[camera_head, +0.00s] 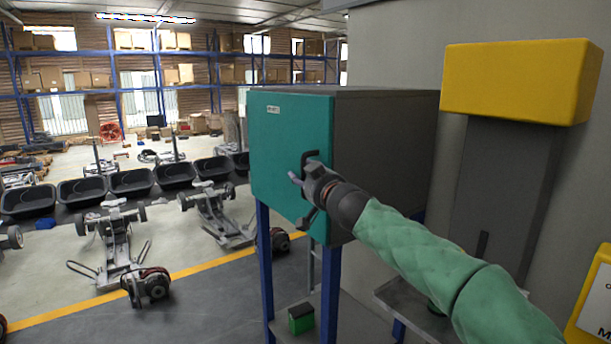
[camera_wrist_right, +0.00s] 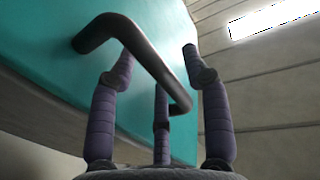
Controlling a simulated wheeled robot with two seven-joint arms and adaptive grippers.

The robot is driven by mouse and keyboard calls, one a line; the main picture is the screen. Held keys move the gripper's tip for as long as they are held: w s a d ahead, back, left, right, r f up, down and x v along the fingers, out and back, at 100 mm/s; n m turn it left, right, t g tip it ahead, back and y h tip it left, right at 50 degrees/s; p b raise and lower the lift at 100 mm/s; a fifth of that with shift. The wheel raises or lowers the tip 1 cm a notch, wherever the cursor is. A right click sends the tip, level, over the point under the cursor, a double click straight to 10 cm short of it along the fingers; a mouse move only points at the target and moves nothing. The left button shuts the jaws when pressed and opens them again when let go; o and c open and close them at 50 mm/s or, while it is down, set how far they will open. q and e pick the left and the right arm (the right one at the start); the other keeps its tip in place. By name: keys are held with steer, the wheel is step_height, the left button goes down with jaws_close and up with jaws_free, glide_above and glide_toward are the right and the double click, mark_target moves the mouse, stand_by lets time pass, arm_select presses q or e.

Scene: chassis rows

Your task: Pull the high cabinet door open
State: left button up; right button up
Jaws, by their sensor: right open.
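The high cabinet (camera_head: 385,150) is a dark grey box on blue legs, with a teal door (camera_head: 280,130) on its front. The door looks closed, flush with the box. A black bent handle (camera_head: 311,155) stands out near the door's right edge; it also shows large in the right wrist view (camera_wrist_right: 150,55). My right gripper (camera_head: 303,182) is at the handle, fingers spread. In the right wrist view its open fingers (camera_wrist_right: 158,62) stand on both sides of the handle bar, and I cannot tell whether any finger touches it. My left gripper is not in view.
A grey wall with a yellow-topped column (camera_head: 520,80) stands close on the right. A small green box (camera_head: 301,318) sits below the cabinet. Wheeled chassis (camera_head: 120,245) and black bins (camera_head: 130,182) stand on the floor to the left. Floor in front of the cabinet is clear.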

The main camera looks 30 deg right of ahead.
steer(key=shift+w+f, duration=0.1)
steer(key=shift+w, duration=0.1)
jaws_close()
